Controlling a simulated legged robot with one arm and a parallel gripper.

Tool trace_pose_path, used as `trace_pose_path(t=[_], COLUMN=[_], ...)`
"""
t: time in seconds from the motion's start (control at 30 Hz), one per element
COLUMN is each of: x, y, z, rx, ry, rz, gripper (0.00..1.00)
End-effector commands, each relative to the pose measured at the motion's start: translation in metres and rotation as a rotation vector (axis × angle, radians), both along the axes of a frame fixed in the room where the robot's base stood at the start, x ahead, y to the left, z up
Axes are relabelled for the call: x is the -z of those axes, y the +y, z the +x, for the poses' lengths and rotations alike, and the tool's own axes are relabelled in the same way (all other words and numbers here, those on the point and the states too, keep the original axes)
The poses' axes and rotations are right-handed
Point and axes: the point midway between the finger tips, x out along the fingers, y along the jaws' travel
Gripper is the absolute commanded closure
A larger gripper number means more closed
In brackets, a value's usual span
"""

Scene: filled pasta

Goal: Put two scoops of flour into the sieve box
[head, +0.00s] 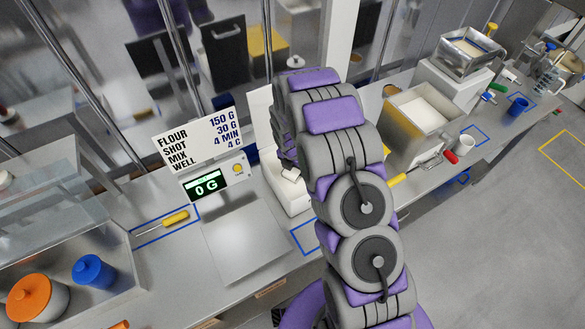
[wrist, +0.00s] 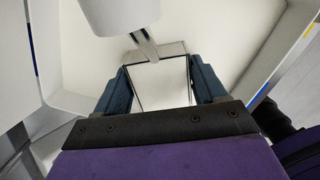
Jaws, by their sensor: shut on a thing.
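In the wrist view my gripper (wrist: 163,88) has its two blue fingers either side of a pale, square-edged piece (wrist: 165,92) and is shut on it. I cannot tell for sure what this piece is. A narrow metal strip (wrist: 146,45) rises from it toward a white rounded part (wrist: 118,14). In the head view my arm hides most of my gripper, which is near a white stand (head: 287,192). An open metal box of white flour-like powder (head: 421,107) stands right of my arm. Another metal box with pale contents (head: 468,47) stands raised behind it. I cannot tell which is the sieve box.
A scale (head: 245,240) reads 0 G, below a recipe sign (head: 200,137). A yellow-handled tool (head: 175,218) lies left of it. Orange (head: 35,298) and blue (head: 93,272) lidded jars stand lower left. A white cup (head: 459,176) and blue cup (head: 517,104) stand at right.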

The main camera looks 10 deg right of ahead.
Motion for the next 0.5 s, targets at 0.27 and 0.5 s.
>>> trace_pose_path(t=[0.27, 0.5], x=[-0.022, -0.040], y=[0.004, 0.004], z=[0.001, 0.001], rx=[0.000, -0.002], ry=[-0.003, -0.005], rz=[-0.003, -0.004], gripper=[0.60, 0.60])
